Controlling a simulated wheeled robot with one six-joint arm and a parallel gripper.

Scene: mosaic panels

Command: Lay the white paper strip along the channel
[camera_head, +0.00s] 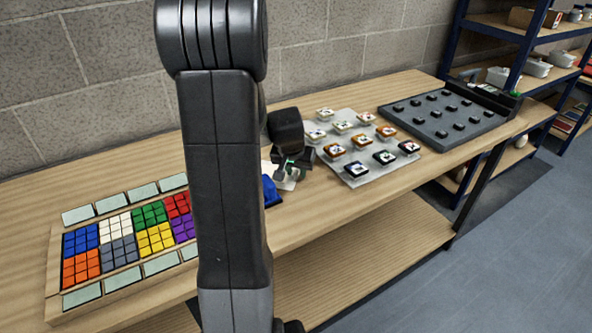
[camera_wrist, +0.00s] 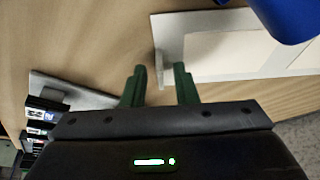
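My gripper (camera_wrist: 160,84) has its two green fingers apart. A small pale upright piece (camera_wrist: 159,68) stands between and just ahead of the fingertips, with a gap on each side. It is beside the corner of a white-edged panel (camera_wrist: 168,30) with cream areas inside. I cannot tell whether the pale piece is the white paper strip, nor which part is the channel. In the head view my gripper (camera_head: 289,174) is low over the bench, at a white piece (camera_head: 270,158). My arm hides much of the panel there.
A blue object (camera_wrist: 288,14) covers part of the panel; it also shows beside my arm (camera_head: 271,192). A grey sheet (camera_head: 343,128) with several tile holders lies to the right, and a dark tray (camera_head: 395,112) beyond. Coloured tiles fill a wooden tray (camera_head: 52,285) at left.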

